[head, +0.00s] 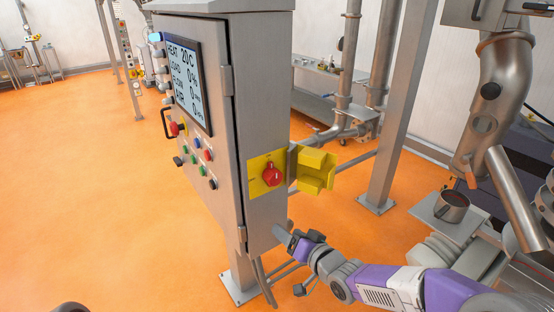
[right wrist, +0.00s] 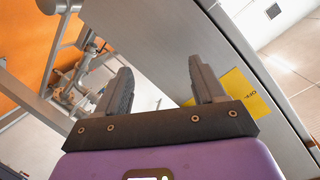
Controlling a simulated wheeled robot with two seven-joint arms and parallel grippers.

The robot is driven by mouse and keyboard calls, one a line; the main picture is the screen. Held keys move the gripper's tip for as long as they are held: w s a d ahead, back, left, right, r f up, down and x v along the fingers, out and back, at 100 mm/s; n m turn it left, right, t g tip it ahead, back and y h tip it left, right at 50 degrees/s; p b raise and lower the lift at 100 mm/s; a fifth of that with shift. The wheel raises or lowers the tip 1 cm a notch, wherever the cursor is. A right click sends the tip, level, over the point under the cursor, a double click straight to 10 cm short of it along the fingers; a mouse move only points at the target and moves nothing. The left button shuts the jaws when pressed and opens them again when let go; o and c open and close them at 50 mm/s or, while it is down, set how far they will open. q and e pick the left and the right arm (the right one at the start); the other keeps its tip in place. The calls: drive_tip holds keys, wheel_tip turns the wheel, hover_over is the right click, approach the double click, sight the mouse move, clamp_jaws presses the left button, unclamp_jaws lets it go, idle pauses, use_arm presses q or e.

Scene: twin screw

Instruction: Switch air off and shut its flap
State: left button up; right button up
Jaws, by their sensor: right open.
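The red rotary knob (head: 271,174) sits on a yellow plate (head: 256,163) on the narrow side of the grey control cabinet. A yellow flap (head: 316,170) stands swung open to the right of the knob. My right gripper (head: 284,236) is below the plate, close to the cabinet's lower side and apart from knob and flap. In the right wrist view its two fingers (right wrist: 160,82) are spread and empty. My left gripper is not in view.
The cabinet front carries a lit display (head: 186,82) and several coloured buttons (head: 197,142). A steel post (head: 398,105) and pipes stand behind at the right. A metal cup (head: 452,207) stands on a small shelf at the right. The orange floor at the left is clear.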

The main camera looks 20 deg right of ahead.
drive_tip(key=n+t+y+p, duration=0.1)
drive_tip(key=t+p, duration=0.1)
approach(277, 179)
drive_tip(key=w+f, duration=0.1)
drive_tip(key=w, duration=0.1)
drive_tip(key=x, duration=0.5)
drive_tip(key=r+x, duration=0.1)
drive_tip(key=x, duration=0.1)
drive_tip(key=shift+w+a, duration=0.2)
drive_tip(key=shift+a, duration=0.3)
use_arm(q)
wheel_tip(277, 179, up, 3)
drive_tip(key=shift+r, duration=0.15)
